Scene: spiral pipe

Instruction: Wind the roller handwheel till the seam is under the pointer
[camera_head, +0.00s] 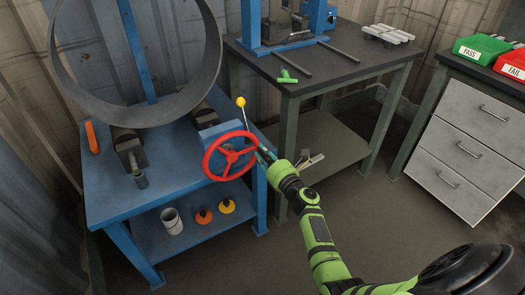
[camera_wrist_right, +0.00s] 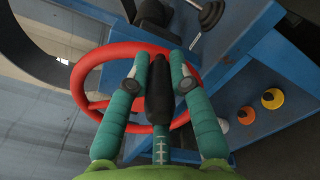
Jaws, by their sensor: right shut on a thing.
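The red handwheel (camera_head: 229,156) stands on the front of the blue roller bench. In the right wrist view the red handwheel (camera_wrist_right: 92,88) lies behind my fingers. My right gripper (camera_head: 262,155) is at the wheel's right rim. In the right wrist view my right gripper (camera_wrist_right: 160,65) has its teal fingers on either side of a black handle (camera_wrist_right: 160,100) and is shut on it. A large grey pipe (camera_head: 140,116) rests on the rollers. A yellow ball on a thin stem (camera_head: 240,102) stands above the wheel; I cannot tell if it is the pointer. No seam is discernible. My left gripper is not in view.
The blue bench (camera_head: 100,190) has a lower shelf with a white cup (camera_head: 172,221) and orange and yellow cones. A dark table (camera_head: 350,62) with a green item (camera_head: 287,77) stands right. Grey drawers (camera_head: 462,140) are farther right. Open floor lies in front.

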